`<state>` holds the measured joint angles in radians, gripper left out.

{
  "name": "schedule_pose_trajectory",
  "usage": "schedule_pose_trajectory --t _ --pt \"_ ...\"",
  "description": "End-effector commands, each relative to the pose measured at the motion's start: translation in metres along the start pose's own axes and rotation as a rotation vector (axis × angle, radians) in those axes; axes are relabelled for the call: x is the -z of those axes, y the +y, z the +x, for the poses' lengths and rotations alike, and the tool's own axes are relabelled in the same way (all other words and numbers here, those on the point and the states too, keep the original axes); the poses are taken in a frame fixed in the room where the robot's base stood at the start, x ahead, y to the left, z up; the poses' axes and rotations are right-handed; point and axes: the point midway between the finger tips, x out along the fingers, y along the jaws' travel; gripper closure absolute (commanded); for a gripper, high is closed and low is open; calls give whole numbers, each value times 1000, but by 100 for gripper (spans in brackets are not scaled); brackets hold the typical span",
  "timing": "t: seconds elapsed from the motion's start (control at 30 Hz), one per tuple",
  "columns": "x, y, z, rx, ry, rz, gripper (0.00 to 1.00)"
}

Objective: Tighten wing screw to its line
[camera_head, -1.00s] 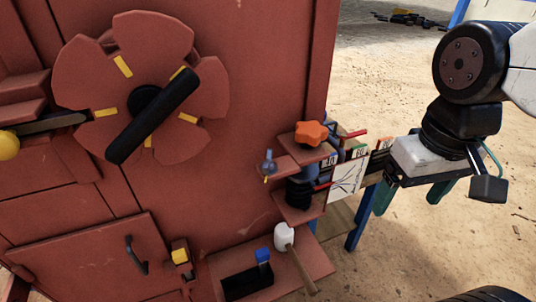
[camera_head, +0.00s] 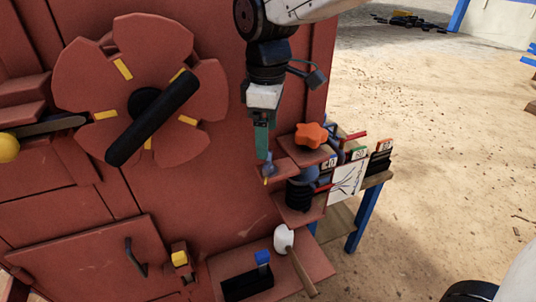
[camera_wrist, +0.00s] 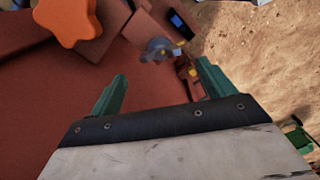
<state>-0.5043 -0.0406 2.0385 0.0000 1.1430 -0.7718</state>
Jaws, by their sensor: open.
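The wing screw (camera_head: 268,168) is a small blue-grey part on a red bracket (camera_head: 292,172) at the side of the red machine. A small yellow mark (camera_head: 265,181) shows just below it. In the wrist view the wing screw (camera_wrist: 160,49) lies ahead of the fingertips, roughly centred between them. My gripper (camera_head: 262,154) points down just above the screw in the head view. In the wrist view my gripper (camera_wrist: 161,74) has its green fingers spread apart with nothing between them. The screw's exact angle against its line is too small to tell.
An orange star knob (camera_head: 311,135) stands close right of the screw; it also shows in the wrist view (camera_wrist: 68,20). Below are a black ribbed part (camera_head: 300,194), a white-headed mallet (camera_head: 284,238) and a shelf (camera_head: 318,262). A large red wheel (camera_head: 85,75) is at left.

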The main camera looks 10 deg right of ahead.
Motion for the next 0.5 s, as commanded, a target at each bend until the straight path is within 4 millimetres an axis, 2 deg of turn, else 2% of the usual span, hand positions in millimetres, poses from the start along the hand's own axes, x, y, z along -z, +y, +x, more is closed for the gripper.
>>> schedule_pose_trajectory --t 0.1,0.3,0.5 --pt "-1 0 21 4 -4 2 18" --pt "-1 0 50 2 -2 3 18" --pt "-1 0 63 1 -1 3 18"
